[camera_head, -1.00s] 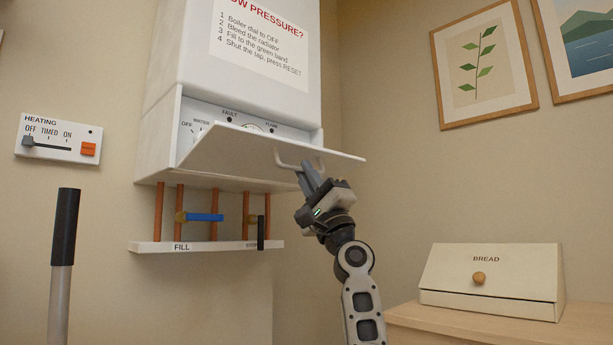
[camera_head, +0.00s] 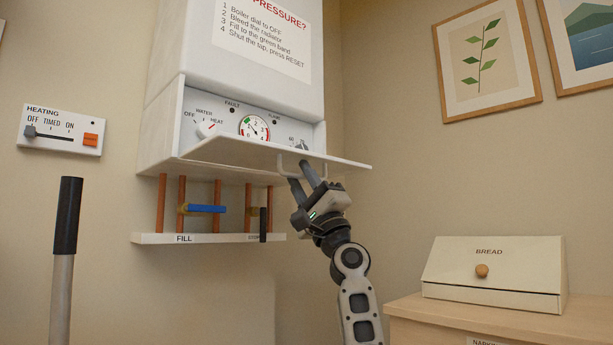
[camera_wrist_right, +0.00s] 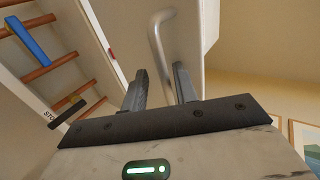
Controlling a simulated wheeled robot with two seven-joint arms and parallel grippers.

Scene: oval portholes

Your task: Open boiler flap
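The white boiler flap (camera_head: 245,151) is hinged along the lower edge of the boiler's dial panel (camera_head: 225,118). It stands swung down, nearly level and jutting out from the boiler, so the panel shows. Its grey U-shaped handle (camera_head: 284,171) is on the underside; the right wrist view shows it too (camera_wrist_right: 157,42). My right gripper (camera_head: 305,177) is just below the flap at the handle. In the right wrist view its fingers (camera_wrist_right: 158,80) are apart, with the handle between them and gaps visible; contact is unclear. My left gripper is not in view.
Below the boiler (camera_head: 235,45) are copper pipes (camera_head: 217,194), a blue tap lever (camera_head: 206,209) and a white FILL shelf (camera_head: 205,239). A bread box (camera_head: 495,275) stands on a wooden cabinet (camera_head: 410,310) at right. A black-topped pole (camera_head: 66,215) stands at left.

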